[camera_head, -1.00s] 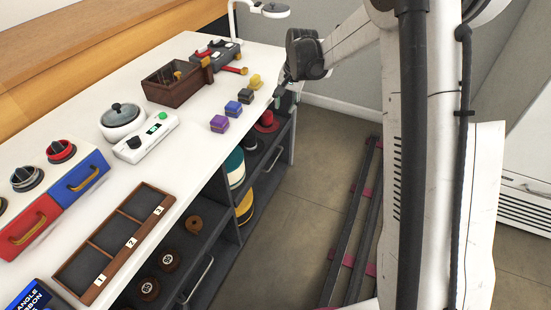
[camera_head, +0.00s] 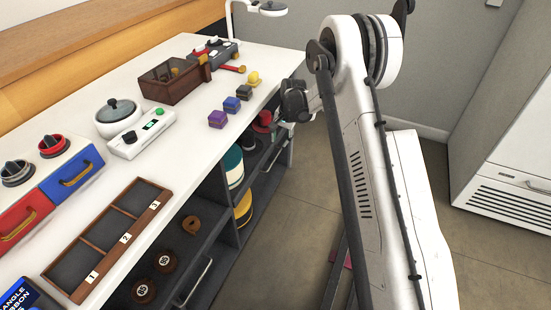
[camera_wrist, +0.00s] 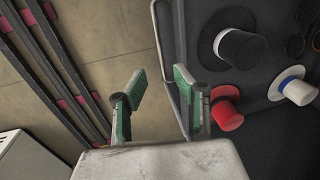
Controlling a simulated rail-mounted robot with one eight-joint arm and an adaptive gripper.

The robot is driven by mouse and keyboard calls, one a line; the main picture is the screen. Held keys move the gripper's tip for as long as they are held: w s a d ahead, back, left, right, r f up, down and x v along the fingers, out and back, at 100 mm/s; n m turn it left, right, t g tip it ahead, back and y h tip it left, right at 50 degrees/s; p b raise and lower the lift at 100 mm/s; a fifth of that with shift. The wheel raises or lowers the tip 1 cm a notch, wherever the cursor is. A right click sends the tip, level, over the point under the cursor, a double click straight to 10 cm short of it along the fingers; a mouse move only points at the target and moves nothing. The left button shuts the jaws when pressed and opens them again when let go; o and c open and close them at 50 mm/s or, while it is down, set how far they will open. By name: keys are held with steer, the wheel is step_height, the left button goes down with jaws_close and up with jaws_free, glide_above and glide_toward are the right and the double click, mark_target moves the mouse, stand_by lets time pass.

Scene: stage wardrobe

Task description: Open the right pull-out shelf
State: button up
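The right pull-out shelf (camera_wrist: 259,80) is dark grey and carries hats in the wrist view. Its long grey handle bar (camera_wrist: 168,65) runs along its front edge, and the shelf appears pushed in. In the head view the handle (camera_head: 274,158) shows below the table's right end. My gripper (camera_wrist: 160,84) is open, with green-padded fingers on either side of the line of the bar. The bar passes closer to the right finger; contact cannot be told. In the head view my gripper (camera_head: 284,126) is beside the table's right end, partly hidden by my wrist.
Open floor (camera_head: 280,225) lies in front.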

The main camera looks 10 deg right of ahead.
mark_target(275, 158)
steer(key=f+b, duration=0.1)
steer(key=f, duration=0.2)
steer(key=a+f+b, duration=0.1)
steer(key=f, duration=0.3)
steer(key=w+f+b, duration=0.1)
steer(key=f, duration=0.2)
steer(key=shift+w+a+f, duration=0.1)
steer(key=shift+a+f, duration=0.1)
steer(key=shift+a, duration=0.1)
jaws_close()
